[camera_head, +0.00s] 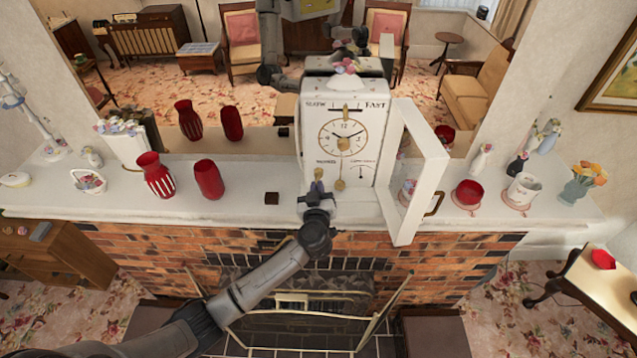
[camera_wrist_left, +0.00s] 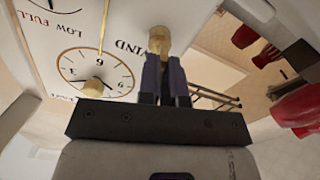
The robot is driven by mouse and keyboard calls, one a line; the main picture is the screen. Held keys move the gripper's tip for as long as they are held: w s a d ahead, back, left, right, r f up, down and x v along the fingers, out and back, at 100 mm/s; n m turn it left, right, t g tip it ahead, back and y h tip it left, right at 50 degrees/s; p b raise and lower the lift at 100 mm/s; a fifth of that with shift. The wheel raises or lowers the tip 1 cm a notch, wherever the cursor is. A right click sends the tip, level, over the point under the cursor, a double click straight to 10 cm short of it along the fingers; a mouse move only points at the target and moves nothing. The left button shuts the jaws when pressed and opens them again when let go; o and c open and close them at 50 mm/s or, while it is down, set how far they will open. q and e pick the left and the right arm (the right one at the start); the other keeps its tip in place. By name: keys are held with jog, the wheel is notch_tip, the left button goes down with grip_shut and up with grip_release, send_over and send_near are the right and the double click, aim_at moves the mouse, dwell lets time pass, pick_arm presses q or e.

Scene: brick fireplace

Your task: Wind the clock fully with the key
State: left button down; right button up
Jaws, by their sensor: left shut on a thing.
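The white clock (camera_head: 312,130) stands on the mantel with its glass door (camera_head: 420,165) swung open to the right. Its dial (camera_head: 343,137) is bare, with a "WIND" label and a small low/full gauge (camera_head: 361,173) below. My left gripper (camera_head: 318,187) is in front of the clock's lower left. It is shut on the brass key, whose top (camera_wrist_left: 160,40) shows between the dark fingers (camera_wrist_left: 164,83) beside the "WIND" label in the left wrist view. Whether the key sits in the clock is hidden. My right gripper is not directly in view.
Red vases (camera_head: 208,180) and a small dark block (camera_head: 272,198) stand left on the mantel (camera_head: 240,212). A mirror behind reflects the room.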

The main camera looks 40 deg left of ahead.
pick_arm(q)
jog(key=m, duration=0.3)
jog(key=shift+a+m, duration=0.2)
jog(key=shift+m, duration=0.1)
jog(key=m, duration=0.4)
jog(key=shift+m, duration=0.3)
